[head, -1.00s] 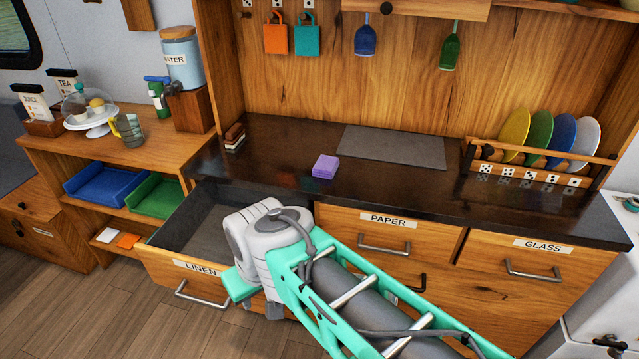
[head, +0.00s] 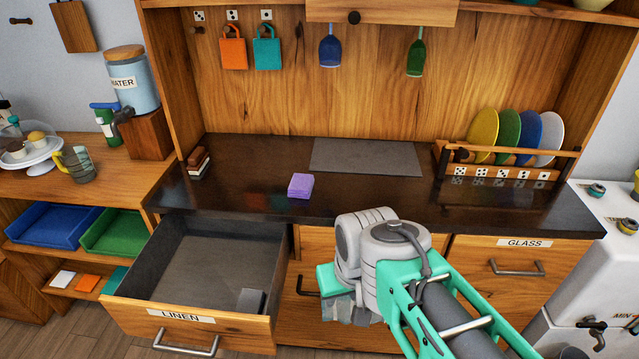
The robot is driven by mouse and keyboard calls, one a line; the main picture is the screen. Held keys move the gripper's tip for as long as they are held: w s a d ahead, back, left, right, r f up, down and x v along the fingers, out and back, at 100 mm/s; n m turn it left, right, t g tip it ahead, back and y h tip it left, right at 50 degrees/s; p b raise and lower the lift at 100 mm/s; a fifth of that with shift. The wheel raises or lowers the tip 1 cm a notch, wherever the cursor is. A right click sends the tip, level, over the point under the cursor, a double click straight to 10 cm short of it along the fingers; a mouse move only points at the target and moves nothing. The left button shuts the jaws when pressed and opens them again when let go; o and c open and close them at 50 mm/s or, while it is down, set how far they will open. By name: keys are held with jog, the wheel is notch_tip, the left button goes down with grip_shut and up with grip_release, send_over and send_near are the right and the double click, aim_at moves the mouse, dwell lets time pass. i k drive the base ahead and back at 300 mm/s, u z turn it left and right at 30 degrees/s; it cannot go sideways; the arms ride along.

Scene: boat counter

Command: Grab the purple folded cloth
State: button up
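The purple folded cloth (head: 300,186) lies on the dark counter (head: 250,205), close to its front edge, left of the picture's middle. My gripper (head: 338,305) is below and to the right of the cloth in the picture, in front of the drawer fronts and apart from the cloth. Its fingers point downward and are partly hidden and small, so I cannot tell whether they are open or shut.
The drawer labelled LINEN (head: 190,318) stands pulled out at the lower left, with a small grey item (head: 250,300) inside. A grey mat (head: 367,157) lies behind the cloth. A plate rack (head: 505,165) stands at the right. The counter around the cloth is clear.

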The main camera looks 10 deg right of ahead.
aim_at(301, 186)
jog(key=u, duration=0.45)
jog(key=i, duration=0.35)
jog(key=u, duration=1.6)
